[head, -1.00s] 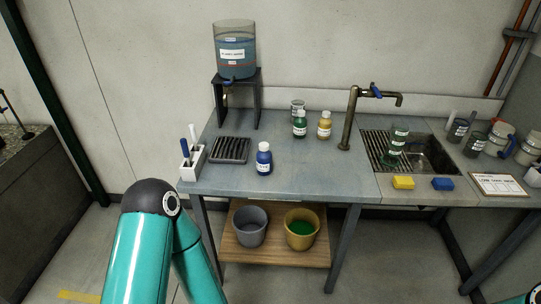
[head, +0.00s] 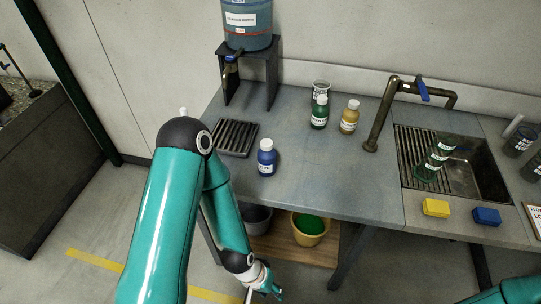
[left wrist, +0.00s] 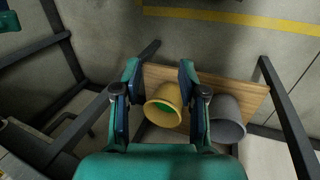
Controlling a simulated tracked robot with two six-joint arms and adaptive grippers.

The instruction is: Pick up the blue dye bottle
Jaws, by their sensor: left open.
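The blue dye bottle (head: 266,160) has a white cap and a white label. It stands upright on the grey bench near its front edge, right of my left arm. My left gripper (head: 268,288) is low in front of the bench, below the bench top and apart from the bottle. In the left wrist view its two fingers (left wrist: 160,72) are spread with nothing between them; the camera looks down on the lower shelf and floor, and the bottle is not seen there. My right gripper is out of view; only part of that arm shows at the lower right.
A slatted rack (head: 234,138) lies left of the bottle. A green bottle (head: 319,113), a yellow bottle (head: 349,118) and a beaker stand behind it. A tank on a stand (head: 248,65) is at the back. A yellow bucket (left wrist: 163,105) and grey bucket (left wrist: 226,120) are below.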

